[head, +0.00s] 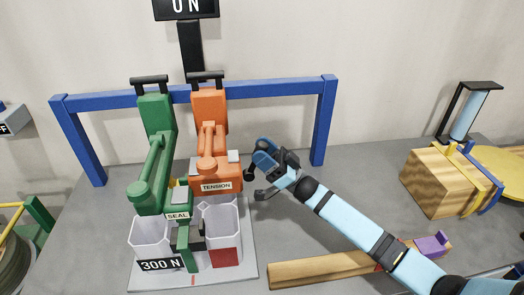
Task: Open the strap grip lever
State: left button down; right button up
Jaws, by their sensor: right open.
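My right gripper (256,184) is open and empty. Its fingertips are just to the right of the orange lever (209,115) and its block labelled TENSION (216,187); I cannot tell whether they touch it. A green lever (157,125) stands to the left of the orange one, with a SEAL label (177,215) in front. A dark and green part (189,240) sits between two white, cup-like housings below the labels. No part is marked as the strap grip lever, and I cannot tell which one it is. My left gripper is out of view.
A blue frame (326,120) stands behind the levers. A plate reads 300 N (161,265). A wooden bar (325,268) lies under my right arm, near a purple block (432,245). A strapped wooden block (429,182) stands at right. Grey table at right of the frame is mostly clear.

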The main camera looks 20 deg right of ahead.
jog(key=b+v, duration=0.1)
jog(key=v, duration=0.6)
dwell(0.3)
